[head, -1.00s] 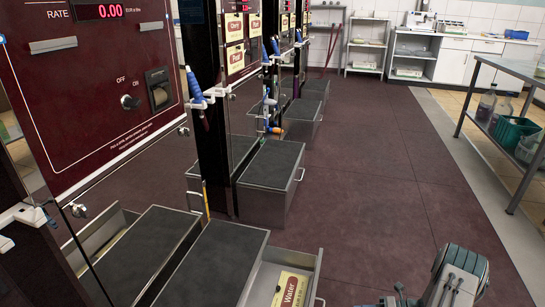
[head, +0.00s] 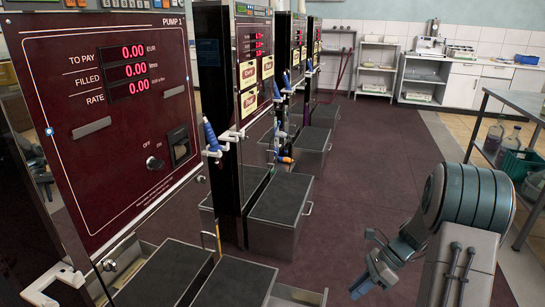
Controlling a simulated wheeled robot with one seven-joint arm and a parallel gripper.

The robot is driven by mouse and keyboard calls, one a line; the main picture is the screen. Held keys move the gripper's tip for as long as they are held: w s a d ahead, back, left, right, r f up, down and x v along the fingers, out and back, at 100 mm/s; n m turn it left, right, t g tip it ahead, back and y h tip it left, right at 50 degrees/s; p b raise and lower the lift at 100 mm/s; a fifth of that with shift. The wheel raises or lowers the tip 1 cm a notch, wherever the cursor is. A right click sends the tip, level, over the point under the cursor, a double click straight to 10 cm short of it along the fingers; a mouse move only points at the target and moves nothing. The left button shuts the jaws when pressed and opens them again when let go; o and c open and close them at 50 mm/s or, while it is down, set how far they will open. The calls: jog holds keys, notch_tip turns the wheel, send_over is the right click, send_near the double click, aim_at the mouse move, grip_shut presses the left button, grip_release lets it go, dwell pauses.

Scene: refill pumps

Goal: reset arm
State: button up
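My arm stands at the lower right of the head view, with its thick teal-banded joint and grey links bent toward the left. My gripper (head: 372,282) hangs low over the dark red floor, left of the large joint. It is small and angled away, so the gap between its fingers is not clear. I see nothing held in it. The arm looks apart from the pumps and the bench.
Pump 1 (head: 108,115) stands at the left, reading zero, with more pumps behind. Grey-topped boxes (head: 280,198) line the pumps. A metal bench (head: 515,98) with bottles stands right. The middle floor (head: 365,165) is clear.

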jog(key=s+a+r+n+t+h+p, duration=0.1)
jog(key=s+r+n+p, duration=0.4)
jog(key=r, duration=0.7)
jog(key=s+a+r+n+t+h+p, duration=0.2)
jog(key=s+a+r+n+h+p, duration=0.2)
jog(key=r, duration=0.8)
jog(key=s+a+r+n+t+h+p, duration=0.1)
jog(key=s+a+r+n+h+p, duration=0.1)
jog(key=s+r+n+p, duration=0.6)
notch_tip(320, 180, up, 4)
jog(key=n+h+p, duration=0.1)
jog(key=n+p, duration=0.1)
jog(key=n, duration=0.1)
jog(key=shift+s+a+t, duration=0.2)
jog(key=shift+a+t, duration=0.2)
jog(key=shift+a+n, duration=0.15)
jog(key=shift+n, duration=0.15)
